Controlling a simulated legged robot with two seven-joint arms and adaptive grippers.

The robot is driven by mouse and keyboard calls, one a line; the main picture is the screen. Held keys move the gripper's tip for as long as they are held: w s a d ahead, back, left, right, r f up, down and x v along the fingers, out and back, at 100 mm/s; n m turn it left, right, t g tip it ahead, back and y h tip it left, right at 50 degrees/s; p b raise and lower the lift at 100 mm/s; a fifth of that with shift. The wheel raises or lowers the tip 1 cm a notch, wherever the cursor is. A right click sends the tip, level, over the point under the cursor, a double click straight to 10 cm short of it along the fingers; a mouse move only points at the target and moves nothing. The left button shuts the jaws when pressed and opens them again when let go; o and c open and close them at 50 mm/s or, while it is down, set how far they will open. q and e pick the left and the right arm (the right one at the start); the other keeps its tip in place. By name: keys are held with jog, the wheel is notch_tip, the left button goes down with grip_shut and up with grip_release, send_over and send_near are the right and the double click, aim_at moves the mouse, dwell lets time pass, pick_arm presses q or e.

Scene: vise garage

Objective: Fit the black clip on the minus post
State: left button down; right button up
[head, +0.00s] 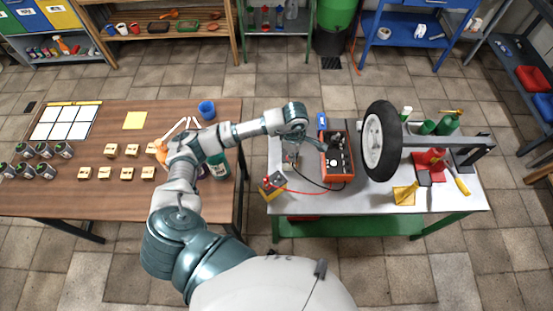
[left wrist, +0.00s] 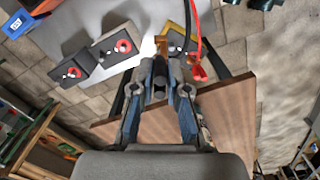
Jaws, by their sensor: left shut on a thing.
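My left gripper (head: 294,162) is over the left end of the metal bench, seen from behind and small in the head view. In the left wrist view its fingers (left wrist: 159,80) are closed together on the black clip, whose copper-coloured end (left wrist: 160,42) shows past the tips. The yellow and dark battery (head: 272,187) stands at the bench's front left corner; its yellow edge (left wrist: 175,30) shows just beyond the clip. A red clip (left wrist: 198,72) with a red cable is at the battery. The minus post cannot be made out. My right gripper is not in view.
A wheel (head: 381,142) stands further right. The wooden table (head: 110,205) is left, across a narrow gap.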

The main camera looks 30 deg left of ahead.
pick_arm(q)
jog(key=shift+s+a+f+n+b, duration=0.5)
jog(key=shift+f+n, duration=1)
jog(key=shift+n, duration=1.3)
jog(key=shift+s+a+f+n+b, duration=0.15)
jog(key=shift+s+a+f+n, duration=0.3)
jog(key=shift+a+f+n, duration=1.6)
jog(key=shift+s+d+f+n+b, duration=0.45)
jog(key=shift+f+n, duration=0.55)
jog(key=shift+n, duration=2.55)
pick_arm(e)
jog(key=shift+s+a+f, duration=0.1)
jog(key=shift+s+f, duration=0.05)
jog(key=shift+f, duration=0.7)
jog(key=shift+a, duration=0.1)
pick_arm(q)
jog(key=shift+f, duration=0.15)
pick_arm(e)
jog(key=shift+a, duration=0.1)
pick_arm(q)
jog(key=shift+f, duration=0.1)
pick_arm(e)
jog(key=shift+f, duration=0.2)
